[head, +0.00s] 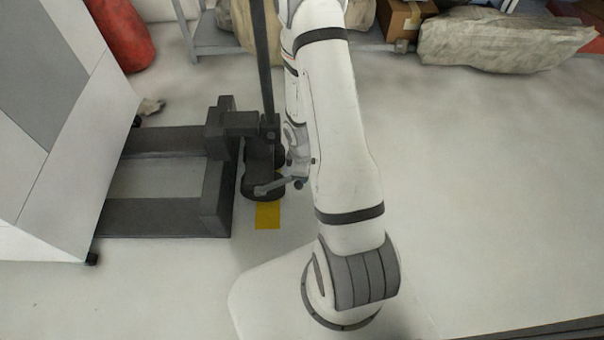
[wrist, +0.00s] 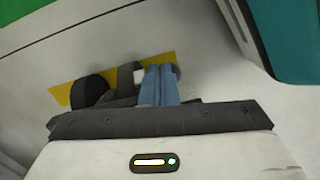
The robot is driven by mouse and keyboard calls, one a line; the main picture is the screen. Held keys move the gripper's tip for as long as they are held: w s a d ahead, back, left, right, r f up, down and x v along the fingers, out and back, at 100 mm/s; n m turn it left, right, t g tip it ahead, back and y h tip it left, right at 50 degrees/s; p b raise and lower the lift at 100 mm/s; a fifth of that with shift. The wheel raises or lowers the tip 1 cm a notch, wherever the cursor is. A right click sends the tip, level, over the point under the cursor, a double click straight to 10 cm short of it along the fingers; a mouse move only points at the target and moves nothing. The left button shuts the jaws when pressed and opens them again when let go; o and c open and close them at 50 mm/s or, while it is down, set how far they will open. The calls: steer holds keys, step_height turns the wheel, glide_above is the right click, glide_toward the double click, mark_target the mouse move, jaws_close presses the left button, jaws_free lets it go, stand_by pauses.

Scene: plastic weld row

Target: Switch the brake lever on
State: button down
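In the head view a dark post on a black base (head: 252,194) stands at the end of a dark metal frame. A small pale grey bar (head: 270,187) shows across this base; I cannot tell whether it is the brake lever or part of my gripper. My forearm hides much of the area to its right. In the wrist view the blue fingers of my gripper (wrist: 160,70) lie side by side with no clear gap. Just left of them are a black rounded part (wrist: 88,90) and a dark grey piece (wrist: 126,78). Contact with them is unclear.
A yellow floor patch (head: 268,215) lies in front of the base. The dark frame (head: 165,228) runs left to a white cabinet (head: 75,130). A red cylinder (head: 122,35), a cardboard box (head: 403,18) and a wrapped bundle (head: 490,42) are at the back. The right floor is clear.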

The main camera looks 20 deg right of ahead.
steer(key=r+p, duration=0.2)
steer(key=p, duration=0.1)
steer(key=w+a+r+p, duration=0.1)
steer(key=r, duration=0.1)
steer(key=shift+a+p, duration=0.1)
steer(key=shift+p, duration=0.3)
steer(key=s+d+r+p, duration=0.2)
steer(key=d+r+p, duration=0.2)
steer(key=d, duration=0.3)
steer(key=shift+s+d+r, duration=0.15)
steer(key=shift+d+r, duration=0.15)
steer(key=shift+r, duration=0.55)
